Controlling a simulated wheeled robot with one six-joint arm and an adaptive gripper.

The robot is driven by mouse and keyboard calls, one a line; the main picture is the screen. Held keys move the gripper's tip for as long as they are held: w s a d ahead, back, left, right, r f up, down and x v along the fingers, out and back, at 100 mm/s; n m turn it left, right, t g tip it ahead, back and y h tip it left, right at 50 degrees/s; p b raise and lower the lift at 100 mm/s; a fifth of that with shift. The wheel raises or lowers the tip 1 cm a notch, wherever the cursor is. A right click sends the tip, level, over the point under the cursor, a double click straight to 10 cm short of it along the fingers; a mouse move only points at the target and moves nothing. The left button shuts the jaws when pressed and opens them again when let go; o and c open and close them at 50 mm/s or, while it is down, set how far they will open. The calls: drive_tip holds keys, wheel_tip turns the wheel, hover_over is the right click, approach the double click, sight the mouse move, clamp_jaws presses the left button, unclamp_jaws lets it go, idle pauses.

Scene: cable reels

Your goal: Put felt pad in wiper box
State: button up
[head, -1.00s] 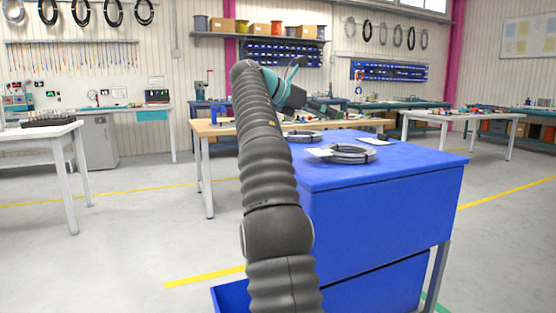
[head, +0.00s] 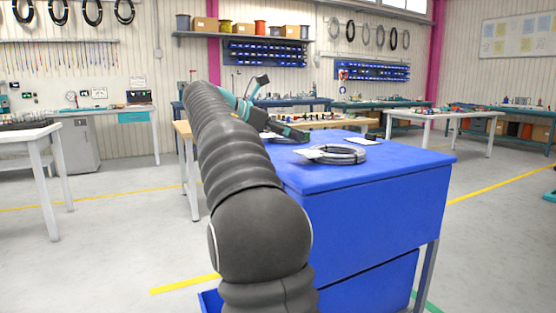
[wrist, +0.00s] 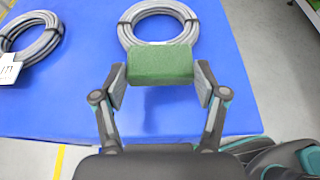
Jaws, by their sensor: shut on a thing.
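My gripper (wrist: 160,82) is shut on a green block-like felt pad (wrist: 160,64), which sits between the two fingertips in the wrist view. The pad is held over the blue cart top (wrist: 160,115), in front of a grey cable coil. In the head view my gripper (head: 288,132) is partly hidden by my arm, above the far left part of the cart. I cannot make out the wiper box in either view.
A grey cable coil (head: 340,153) with a white tag lies on the blue cart (head: 375,215). A second coil (wrist: 30,38) shows in the wrist view. A white card (head: 361,142) lies at the cart's back. A wooden bench (head: 183,130) stands behind; a white table (head: 28,138) stands left.

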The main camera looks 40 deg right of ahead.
sight(278, 169)
drive_tip(key=a, duration=0.1)
drive_tip(key=a+f, duration=0.2)
drive_tip(key=shift+s+a+f+b, duration=0.1)
drive_tip(key=shift+s+a+b, duration=0.25)
drive_tip(key=shift+s+b, duration=0.05)
drive_tip(key=shift+f+b, duration=0.55)
drive_tip(key=shift+f, duration=1.45)
drive_tip(key=shift+f, duration=0.15)
drive_tip(key=o, duration=0.8)
drive_tip(key=shift+r, duration=0.2)
drive_tip(key=p+v, duration=0.2)
drive_tip(key=v, duration=1)
